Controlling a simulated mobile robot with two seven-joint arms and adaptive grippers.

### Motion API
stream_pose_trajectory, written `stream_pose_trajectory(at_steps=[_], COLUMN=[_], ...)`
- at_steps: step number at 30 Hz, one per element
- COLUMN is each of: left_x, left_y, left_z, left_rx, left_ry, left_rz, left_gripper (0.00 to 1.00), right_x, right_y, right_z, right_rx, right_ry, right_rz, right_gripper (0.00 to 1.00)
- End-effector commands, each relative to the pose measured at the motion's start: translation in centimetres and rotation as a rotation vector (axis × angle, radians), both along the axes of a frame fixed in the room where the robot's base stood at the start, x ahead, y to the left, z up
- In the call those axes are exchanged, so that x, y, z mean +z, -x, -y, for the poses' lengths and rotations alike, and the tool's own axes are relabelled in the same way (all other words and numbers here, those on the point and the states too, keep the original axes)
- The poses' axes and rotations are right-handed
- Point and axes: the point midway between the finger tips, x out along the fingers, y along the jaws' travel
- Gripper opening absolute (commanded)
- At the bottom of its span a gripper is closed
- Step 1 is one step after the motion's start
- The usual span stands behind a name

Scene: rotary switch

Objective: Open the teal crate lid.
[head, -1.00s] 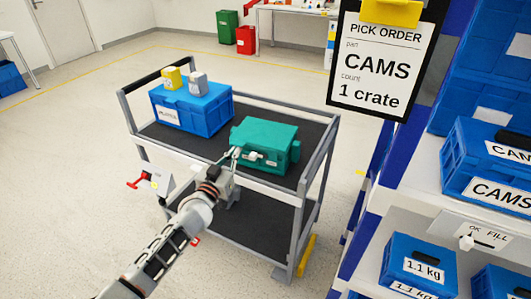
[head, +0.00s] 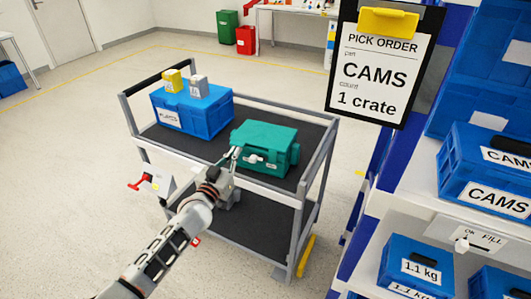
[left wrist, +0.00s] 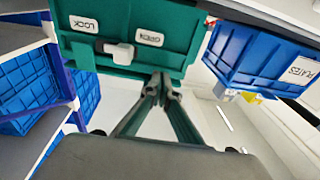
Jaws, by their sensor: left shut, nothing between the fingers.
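The teal crate (head: 266,147) sits on the cart's top deck, and its lid looks closed. A pale latch knob (head: 255,158) is on its front face. In the left wrist view the crate front (left wrist: 185,54) appears upside down, with the latch knob (left wrist: 118,52) between a LOCK label (left wrist: 84,23) and an OPEN label (left wrist: 150,37). My left gripper (head: 235,153) is shut and empty at the crate's front left. In the left wrist view its fingertips (left wrist: 161,84) are beside the knob on the OPEN side; contact with the crate cannot be told. My right gripper is not in view.
A blue PLATES box (head: 190,112) with a yellow and a grey block on top stands left of the crate on the cart (head: 313,185). A shelf with blue CAMS crates (head: 480,175) and a hanging pick-order clipboard (head: 380,70) are at right.

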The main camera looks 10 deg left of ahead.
Motion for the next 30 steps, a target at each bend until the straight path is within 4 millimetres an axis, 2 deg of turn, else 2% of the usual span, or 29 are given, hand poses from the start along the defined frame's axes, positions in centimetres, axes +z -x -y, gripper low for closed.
stream_pose_trajectory(at_steps=[1,14,23,30], left_x=[0.6,3.1,4.8,4.9], left_y=[0.0,0.0,0.0,0.0], left_z=[0.0,0.0,0.0,0.0], left_rx=[0.0,0.001,0.001,0.0], left_ry=[0.0,0.001,0.002,0.0], left_rz=[0.001,0.0,0.002,0.0], left_gripper=[0.0,0.0,0.0,0.0], right_x=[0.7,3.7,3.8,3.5], right_y=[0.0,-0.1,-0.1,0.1], right_z=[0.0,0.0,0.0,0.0], right_rx=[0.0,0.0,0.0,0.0], right_ry=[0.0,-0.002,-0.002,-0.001], right_rz=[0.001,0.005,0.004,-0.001], right_gripper=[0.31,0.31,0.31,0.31])
